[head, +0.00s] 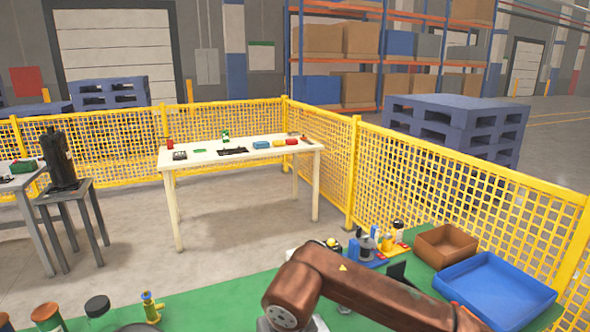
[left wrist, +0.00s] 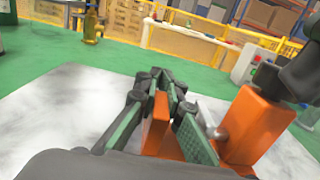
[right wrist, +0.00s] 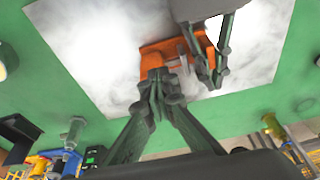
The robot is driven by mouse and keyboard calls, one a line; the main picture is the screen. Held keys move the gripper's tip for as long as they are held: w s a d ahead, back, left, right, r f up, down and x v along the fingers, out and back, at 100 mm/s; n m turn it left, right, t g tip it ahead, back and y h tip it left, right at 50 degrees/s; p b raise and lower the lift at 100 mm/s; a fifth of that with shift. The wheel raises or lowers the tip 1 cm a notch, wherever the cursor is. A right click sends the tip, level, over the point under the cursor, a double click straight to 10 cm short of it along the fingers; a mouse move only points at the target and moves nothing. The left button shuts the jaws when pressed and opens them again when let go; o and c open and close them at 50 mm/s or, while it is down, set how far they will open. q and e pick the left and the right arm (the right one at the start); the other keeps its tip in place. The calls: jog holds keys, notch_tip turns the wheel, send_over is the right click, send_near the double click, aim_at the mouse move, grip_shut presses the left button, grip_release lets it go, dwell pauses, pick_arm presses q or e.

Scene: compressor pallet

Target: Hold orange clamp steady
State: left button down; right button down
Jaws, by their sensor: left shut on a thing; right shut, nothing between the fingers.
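The orange clamp (left wrist: 252,130) lies over a pale grey-white plate (left wrist: 60,110) in the left wrist view. My left gripper (left wrist: 165,84) is shut on an upright orange part of the clamp, between its green-lined fingers. A grey metal pin or screw lies beside the larger orange block. In the right wrist view the clamp (right wrist: 163,52) sits just beyond my right gripper (right wrist: 160,76), which is shut and empty; I cannot tell whether its tips touch the clamp. My left gripper (right wrist: 215,62) also shows there, at the clamp's right end.
The green bench top (head: 225,308) surrounds the plate. A blue tray (head: 495,290) and a brown box (head: 446,246) stand at its right. Several jars and bottles stand at its left. A yellow mesh fence (head: 450,195) runs behind.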

jog(key=shift+w+d, duration=0.25)
jog(key=shift+d, duration=0.55)
jog(key=shift+w+d, duration=0.2)
jog(key=shift+d, duration=0.1)
jog(key=shift+w+d, duration=0.2)
dwell(0.4)
jog(key=shift+s+d, duration=0.1)
jog(key=shift+s+d, duration=0.2)
notch_tip(320, 180, up, 6)
dwell(0.7)
jog(key=shift+a, duration=0.1)
